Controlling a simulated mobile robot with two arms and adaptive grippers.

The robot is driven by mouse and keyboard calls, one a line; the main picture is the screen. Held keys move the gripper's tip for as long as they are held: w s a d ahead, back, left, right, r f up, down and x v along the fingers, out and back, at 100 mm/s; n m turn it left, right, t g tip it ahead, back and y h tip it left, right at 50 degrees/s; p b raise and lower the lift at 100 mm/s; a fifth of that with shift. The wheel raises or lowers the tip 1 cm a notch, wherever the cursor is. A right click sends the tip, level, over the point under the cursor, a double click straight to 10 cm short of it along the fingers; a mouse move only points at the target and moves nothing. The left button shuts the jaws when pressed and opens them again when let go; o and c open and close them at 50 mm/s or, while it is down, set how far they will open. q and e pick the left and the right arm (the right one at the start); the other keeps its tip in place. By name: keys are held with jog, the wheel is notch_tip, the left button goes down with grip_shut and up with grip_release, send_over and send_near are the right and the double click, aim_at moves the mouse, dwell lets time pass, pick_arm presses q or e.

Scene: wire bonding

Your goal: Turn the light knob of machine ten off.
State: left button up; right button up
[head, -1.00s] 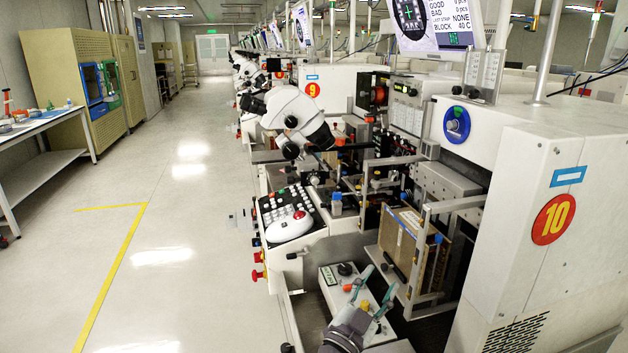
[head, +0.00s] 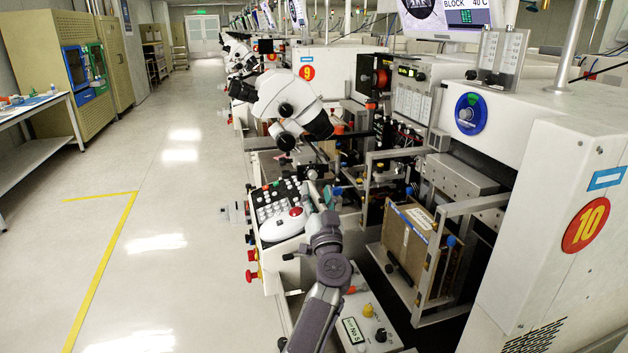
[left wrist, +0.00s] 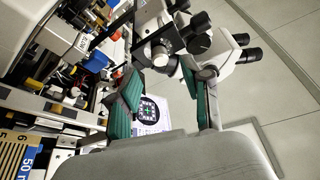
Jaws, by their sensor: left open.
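Machine ten is the white machine at the right with a red round "10" sign (head: 586,225). A blue round dial with a green part (head: 470,114) is on its upper white face. A control box (head: 359,319) low at its front carries a yellow knob (head: 368,310) and a black knob (head: 381,335). I cannot tell which is the light knob. My left gripper (left wrist: 165,82) is open and empty, its green-padded fingers apart near the microscope. In the head view its arm rises above the control box; the fingertips are hard to make out there. My right gripper is not in view.
A keypad panel with a red button (head: 296,212) lies just left of my left gripper. A white microscope (head: 285,100) stands beyond it. A brown framed board (head: 410,240) is close on the right. The aisle floor (head: 160,240) at left is clear.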

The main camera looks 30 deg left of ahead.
aim_at(314, 177)
pick_arm(q)
jog(key=x, duration=0.4)
jog(key=shift+d+r, duration=0.1)
jog(key=shift+w+a+r, duration=0.1)
jog(key=shift+w+a, duration=0.2)
jog(key=shift+w, duration=0.05)
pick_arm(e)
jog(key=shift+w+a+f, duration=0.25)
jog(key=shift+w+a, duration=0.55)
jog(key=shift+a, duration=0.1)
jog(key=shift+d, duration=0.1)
pick_arm(q)
grip_shut()
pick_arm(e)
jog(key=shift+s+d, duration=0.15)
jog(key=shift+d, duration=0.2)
